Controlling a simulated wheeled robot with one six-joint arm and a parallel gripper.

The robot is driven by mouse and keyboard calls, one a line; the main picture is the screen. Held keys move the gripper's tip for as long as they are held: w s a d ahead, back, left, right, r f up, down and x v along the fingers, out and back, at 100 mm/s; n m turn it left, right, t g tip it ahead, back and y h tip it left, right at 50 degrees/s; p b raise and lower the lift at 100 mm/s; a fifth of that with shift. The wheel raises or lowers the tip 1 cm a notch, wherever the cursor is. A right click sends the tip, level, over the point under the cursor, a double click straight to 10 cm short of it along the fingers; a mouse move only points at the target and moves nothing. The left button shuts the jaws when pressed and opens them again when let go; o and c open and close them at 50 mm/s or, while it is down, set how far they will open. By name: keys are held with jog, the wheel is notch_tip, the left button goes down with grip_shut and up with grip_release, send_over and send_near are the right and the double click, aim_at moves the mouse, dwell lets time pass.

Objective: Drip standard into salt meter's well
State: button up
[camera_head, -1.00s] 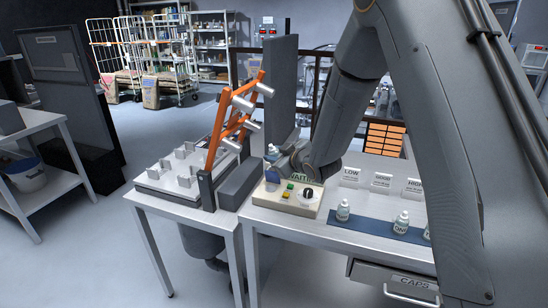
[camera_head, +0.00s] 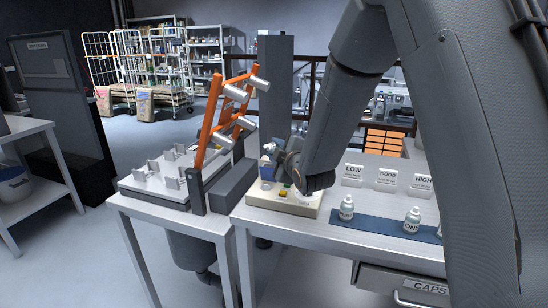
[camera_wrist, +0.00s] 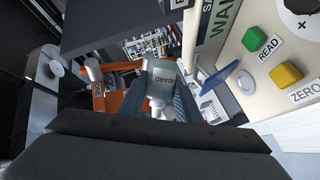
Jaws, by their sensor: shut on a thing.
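The standard bottle (camera_wrist: 162,76), grey-white with a label partly reading "DARD", is held between the two fingers of my gripper (camera_wrist: 160,98) in the wrist view. Its white tip points toward the bottom of that picture. The salt meter (camera_wrist: 240,85) lies at the right, with a "WAIT" display, a green READ button, a yellow ZERO button and a dial. A blue flap-like piece (camera_wrist: 220,76) stands at its edge, close to the bottle. In the head view my gripper (camera_head: 275,156) is over the meter (camera_head: 284,202) and hides its display.
An orange rack with metal cylinders (camera_head: 225,115) and a grey block stand left of the meter. Several small bottles stand on a blue mat (camera_head: 375,226) at right, in front of the LOW, GOOD and HIGH signs (camera_head: 387,178). A dark upright panel (camera_head: 275,85) rises behind the meter.

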jog(key=n+b, duration=0.1)
jog(key=n+t+b, duration=0.1)
jog(key=b, duration=0.1)
jog(key=n+b, duration=0.1)
jog(key=b, duration=0.1)
jog(key=shift+w+d+f+t, duration=0.25)
jog(key=shift+f+t, duration=0.1)
jog(key=shift+t, duration=0.05)
jog(key=n+b, duration=0.2)
jog(key=r+n+t+b, duration=0.1)
jog(key=n+b, duration=0.1)
jog(key=b, duration=0.1)
jog(key=shift+s+a+n, duration=0.1)
jog(key=shift+n, duration=0.3)
jog(key=shift+r+n+t+y+b, duration=0.2)
jog(key=shift+n+t+y+b, duration=0.1)
jog(key=shift+n+y+b, duration=0.15)
jog(key=shift+r, duration=0.1)
dwell(1.8)
